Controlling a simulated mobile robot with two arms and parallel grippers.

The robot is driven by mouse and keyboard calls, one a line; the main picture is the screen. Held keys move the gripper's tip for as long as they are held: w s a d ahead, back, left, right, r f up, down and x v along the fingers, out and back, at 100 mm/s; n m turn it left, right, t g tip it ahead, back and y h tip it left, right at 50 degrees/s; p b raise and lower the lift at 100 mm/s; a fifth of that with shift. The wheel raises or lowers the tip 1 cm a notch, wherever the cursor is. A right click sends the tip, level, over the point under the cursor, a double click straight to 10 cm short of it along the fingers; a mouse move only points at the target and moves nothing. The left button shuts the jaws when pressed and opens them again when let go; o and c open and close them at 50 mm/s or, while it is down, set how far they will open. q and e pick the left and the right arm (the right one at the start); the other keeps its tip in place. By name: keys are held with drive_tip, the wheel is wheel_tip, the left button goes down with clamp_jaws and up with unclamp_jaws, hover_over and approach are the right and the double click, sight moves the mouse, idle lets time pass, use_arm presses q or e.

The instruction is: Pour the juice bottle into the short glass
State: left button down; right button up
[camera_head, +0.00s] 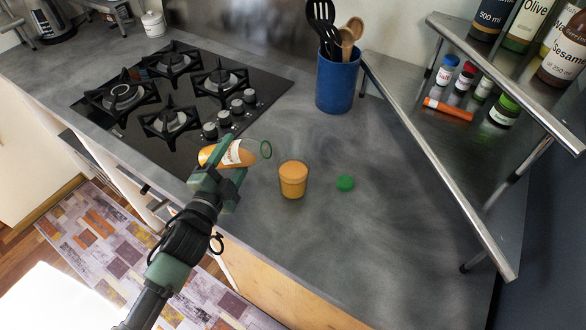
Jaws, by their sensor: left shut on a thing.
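My left gripper (217,177) is shut on the juice bottle (213,155), an orange bottle with a pale label. The bottle lies tipped close to horizontal in the grip, above the counter's front part. Its clear neck and green-ringed mouth point right, toward the short glass, and orange juice shows at the neck. The short glass (293,182) stands upright on the counter, to the right of the bottle mouth and apart from it in the picture. Orange juice shows in the glass up near its rim. I cannot see a clear falling stream. My right gripper is out of view.
A green cap (345,183) lies on the counter right of the glass. A black gas hob (185,135) is at the left. A blue utensil holder (337,85) stands behind. A metal shelf (440,150) with bottles and jars fills the right. The counter in front of the glass is clear.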

sight(238, 158)
use_arm(q)
drive_tip(key=shift+s+d+r+n+p, duration=0.1)
drive_tip(key=shift+d+r+n+p, duration=0.15)
drive_tip(key=shift+r+n+p, duration=0.35)
drive_tip(key=r+n+p, duration=0.1)
drive_tip(key=n, duration=0.1)
drive_tip(key=d+n+p, duration=0.1)
drive_tip(key=n+p, duration=0.1)
drive_tip(key=r+n+p, duration=0.1)
drive_tip(key=n+p, duration=0.1)
drive_tip(key=n, duration=0.1)
drive_tip(key=shift+s+d+r, duration=0.25)
drive_tip(key=shift+s+r, duration=0.05)
drive_tip(key=n, duration=0.1)
drive_tip(key=n+p, duration=0.1)
drive_tip(key=shift+f+n, duration=0.3)
drive_tip(key=shift+n, duration=0.1)
drive_tip(key=shift+d+f+n, duration=0.2)
drive_tip(key=shift+n, duration=0.5)
